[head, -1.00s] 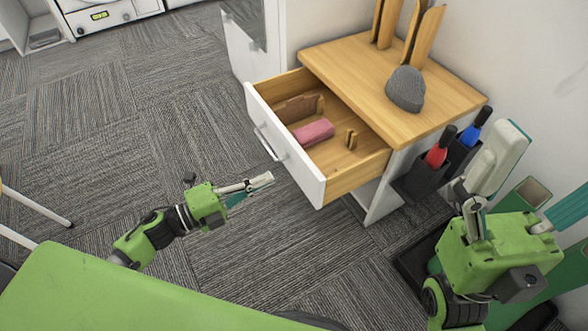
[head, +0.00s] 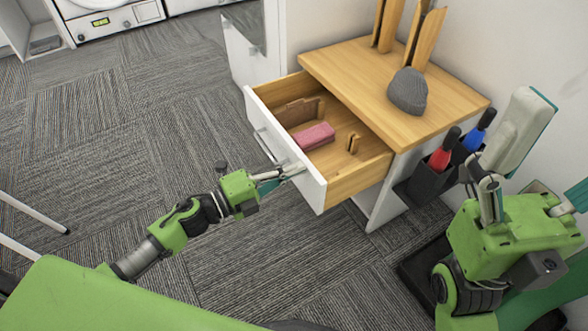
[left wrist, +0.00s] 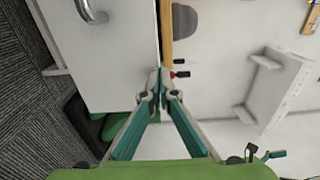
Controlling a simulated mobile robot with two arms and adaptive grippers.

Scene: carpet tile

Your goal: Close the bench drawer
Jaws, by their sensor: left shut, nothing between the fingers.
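The bench drawer (head: 291,158) stands pulled out of the wooden-topped bench (head: 370,75) in the head view. Its white front has a bar handle, which also shows at the top of the left wrist view (left wrist: 92,12). My left gripper (head: 300,169) is shut and empty, its tips at the drawer front, right of the handle. I cannot tell whether they touch it. In the left wrist view the closed fingertips (left wrist: 158,78) overlap the front near its edge. My right gripper (head: 548,150) is raised at the right, fingers spread, partly cut off by the frame.
A grey domed object (head: 408,91) and wooden uprights stand on the bench top. Dark holders with red-handled (head: 441,157) and blue-handled items hang on the bench's right side.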

